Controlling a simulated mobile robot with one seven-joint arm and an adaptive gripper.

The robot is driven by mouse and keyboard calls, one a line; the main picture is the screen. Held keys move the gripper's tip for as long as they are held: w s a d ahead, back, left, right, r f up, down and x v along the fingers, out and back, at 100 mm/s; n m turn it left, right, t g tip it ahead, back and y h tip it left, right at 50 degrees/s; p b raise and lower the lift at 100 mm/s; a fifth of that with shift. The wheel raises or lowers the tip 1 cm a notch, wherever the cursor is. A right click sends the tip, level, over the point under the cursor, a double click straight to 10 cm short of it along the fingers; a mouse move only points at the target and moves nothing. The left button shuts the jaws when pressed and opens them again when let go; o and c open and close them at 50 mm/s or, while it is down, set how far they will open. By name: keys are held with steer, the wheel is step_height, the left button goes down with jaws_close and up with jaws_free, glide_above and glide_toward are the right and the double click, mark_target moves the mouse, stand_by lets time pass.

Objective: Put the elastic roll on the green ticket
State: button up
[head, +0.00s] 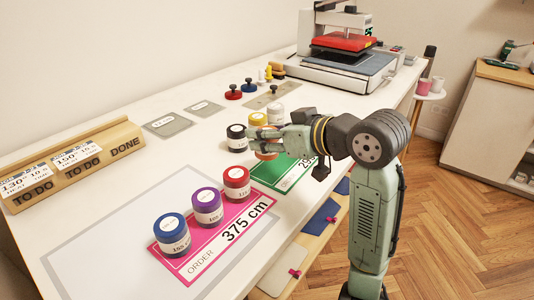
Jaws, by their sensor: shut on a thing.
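The green ticket (283,174) lies flat on the white table, its right part hidden behind my arm. My gripper (263,139) is above the ticket's far left edge, shut on an orange-brown elastic roll (267,155). Only a small lower part of this roll shows beneath the fingers. I cannot tell whether it touches the ticket or hangs just above it. A pink ticket (205,261) marked 375 cm lies nearer, bearing a blue roll (172,236), a purple roll (207,207) and a red roll (237,184).
A black-banded roll (237,139), a yellow-banded roll (256,119) and a white roll (276,116) stand close behind my gripper. A heat press (345,58) occupies the far end. A wooden card holder (75,165) stands at left. Table space left of the rolls is free.

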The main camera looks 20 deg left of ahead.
mark_target(275, 154)
steer(key=shift+f, duration=2.35)
steer(key=shift+f, duration=0.15)
steer(key=o, duration=1.1)
steer(key=shift+r, duration=0.25)
steer(key=b+v, duration=0.1)
steer(key=v, duration=1.1)
